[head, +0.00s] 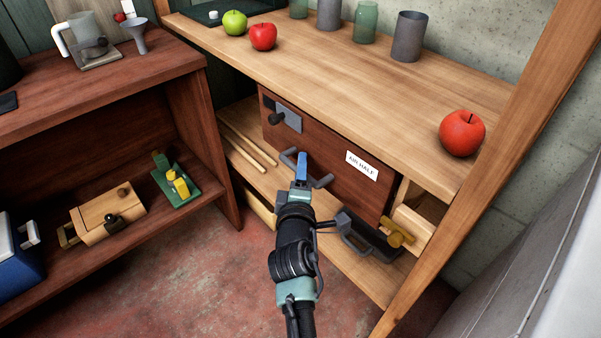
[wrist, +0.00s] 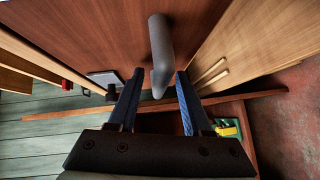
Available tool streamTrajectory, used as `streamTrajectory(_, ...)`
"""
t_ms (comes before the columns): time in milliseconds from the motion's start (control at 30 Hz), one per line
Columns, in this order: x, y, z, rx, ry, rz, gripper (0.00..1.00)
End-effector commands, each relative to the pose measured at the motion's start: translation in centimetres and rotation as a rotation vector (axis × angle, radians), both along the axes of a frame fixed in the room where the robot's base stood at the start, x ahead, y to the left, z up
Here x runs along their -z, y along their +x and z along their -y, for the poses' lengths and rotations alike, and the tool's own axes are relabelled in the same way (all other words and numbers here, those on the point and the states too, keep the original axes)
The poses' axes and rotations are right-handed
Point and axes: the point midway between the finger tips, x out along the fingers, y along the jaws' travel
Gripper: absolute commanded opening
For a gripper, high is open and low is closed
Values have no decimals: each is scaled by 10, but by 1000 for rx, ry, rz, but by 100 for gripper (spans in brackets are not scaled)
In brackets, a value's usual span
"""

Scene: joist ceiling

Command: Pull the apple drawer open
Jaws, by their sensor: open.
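A red-brown wooden drawer front (head: 327,158) is under the light wood worktop. It has a white label, partly readable as "AIN HALF", and a grey bar handle (head: 322,181). No apple mark shows on the front. My gripper (head: 302,160) is at the handle, its blue fingers pointing at the front. In the wrist view my gripper (wrist: 160,78) is open, with the grey handle (wrist: 160,45) reaching between its fingers. I cannot tell whether either finger touches it. The gripper hides part of the handle in the head view.
A grey plate with a dark knob (head: 276,118) is on the front's upper left. A brass-coloured handle (head: 397,234) and a dark handle (head: 355,240) sit lower right. Red apples (head: 462,133) and a green apple (head: 234,23) stand on the worktop. A wooden post (head: 500,150) rises at right.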

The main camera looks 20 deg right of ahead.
Motion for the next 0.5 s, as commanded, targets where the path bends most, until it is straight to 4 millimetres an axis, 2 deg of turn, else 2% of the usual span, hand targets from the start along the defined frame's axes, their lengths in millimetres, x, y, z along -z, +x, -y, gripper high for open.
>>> streamTrajectory(267, 0, 1, 0, 0, 0, 0, 50)
streamTrajectory(500, 0, 1, 0, 0, 0, 0, 6)
